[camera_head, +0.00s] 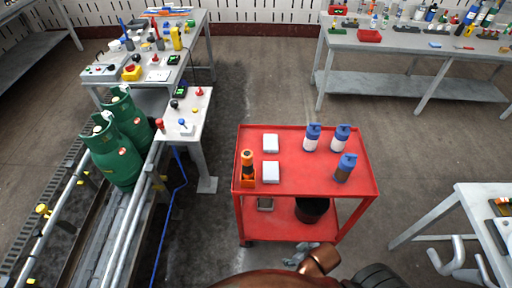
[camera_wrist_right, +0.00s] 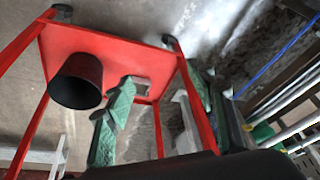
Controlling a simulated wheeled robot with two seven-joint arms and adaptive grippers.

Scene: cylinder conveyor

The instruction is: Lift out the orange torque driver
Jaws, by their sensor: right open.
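The orange torque driver (camera_head: 247,159) stands upright in an orange holder (camera_head: 247,183) at the left front of the red cart's top (camera_head: 308,178). Its upper part is dark with an orange cap. My right gripper (camera_head: 300,254) is low at the cart's front side, below and to the right of the driver and well apart from it. In the right wrist view its greenish fingers (camera_wrist_right: 160,95) are spread apart with nothing between them. The driver does not show in that view. My left gripper is not in view.
White boxes (camera_head: 270,143) and blue-capped bottles (camera_head: 312,137) share the cart top. A black bucket (camera_head: 311,209) stands on the lower shelf; it also shows in the right wrist view (camera_wrist_right: 77,80). Green gas cylinders (camera_head: 117,158) are on the conveyor at left. Floor right of the cart is clear.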

